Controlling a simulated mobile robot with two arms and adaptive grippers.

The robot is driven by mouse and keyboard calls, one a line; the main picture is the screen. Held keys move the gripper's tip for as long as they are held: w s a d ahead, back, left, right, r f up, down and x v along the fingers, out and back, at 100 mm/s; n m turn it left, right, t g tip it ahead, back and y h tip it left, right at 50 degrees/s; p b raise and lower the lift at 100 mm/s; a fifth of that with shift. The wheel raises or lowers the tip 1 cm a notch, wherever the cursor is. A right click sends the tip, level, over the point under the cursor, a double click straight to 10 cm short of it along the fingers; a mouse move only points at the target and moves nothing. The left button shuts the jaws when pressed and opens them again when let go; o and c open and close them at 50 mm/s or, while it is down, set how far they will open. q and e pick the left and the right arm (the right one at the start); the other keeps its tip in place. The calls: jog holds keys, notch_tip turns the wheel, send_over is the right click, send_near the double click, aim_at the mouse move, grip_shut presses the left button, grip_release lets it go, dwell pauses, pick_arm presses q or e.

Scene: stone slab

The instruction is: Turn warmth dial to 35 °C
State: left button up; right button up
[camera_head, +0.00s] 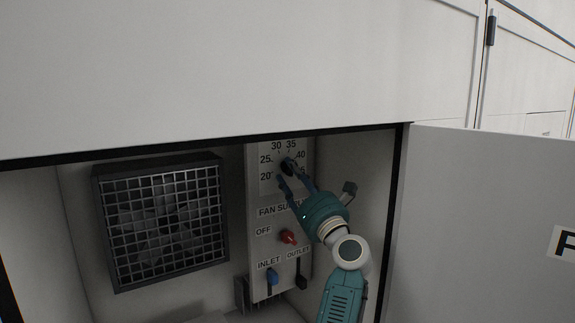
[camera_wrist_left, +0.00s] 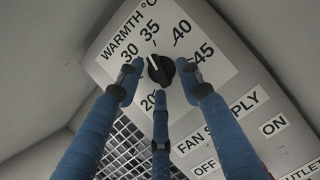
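The warmth dial is a black round knob (camera_wrist_left: 160,70) on a white scale in the left wrist view, with marks 20, 30, 35, 40 and 45 readable. A pale line on the knob points up and left, roughly towards 30 to 35; I cannot tell the exact mark. In the head view the dial (camera_head: 288,166) is partly covered by fingers. My left gripper (camera_wrist_left: 160,80) has its blue fingers spread around the knob, one on each side and one below. Small gaps seem to show beside the knob; contact is unclear. My right gripper is not in view.
Below the dial on the same panel (camera_head: 256,245) are a red fan switch (camera_head: 288,236), a blue inlet lever (camera_head: 272,277) and a black outlet lever (camera_head: 301,281). A grilled fan (camera_head: 165,220) is at left. An open door (camera_head: 480,220) stands at right.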

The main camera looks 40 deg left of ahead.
pick_arm(q)
jog(key=shift+w+a, duration=0.1)
jog(key=shift+s+d+r, duration=0.2)
jog(key=shift+s+r, duration=0.05)
jog(key=shift+r, duration=0.05)
grip_shut()
jog(key=shift+r+m+t+h+p, duration=0.2)
jog(key=shift+m+t+p, duration=0.15)
jog(key=shift+m+p, duration=0.25)
jog(key=shift+r+m+t+h+p, duration=0.2)
jog(key=shift+m+t+p, duration=0.15)
jog(key=shift+m+p, duration=0.2)
grip_release()
jog(key=shift+w+f, duration=0.1)
jog(key=shift+f, duration=0.25)
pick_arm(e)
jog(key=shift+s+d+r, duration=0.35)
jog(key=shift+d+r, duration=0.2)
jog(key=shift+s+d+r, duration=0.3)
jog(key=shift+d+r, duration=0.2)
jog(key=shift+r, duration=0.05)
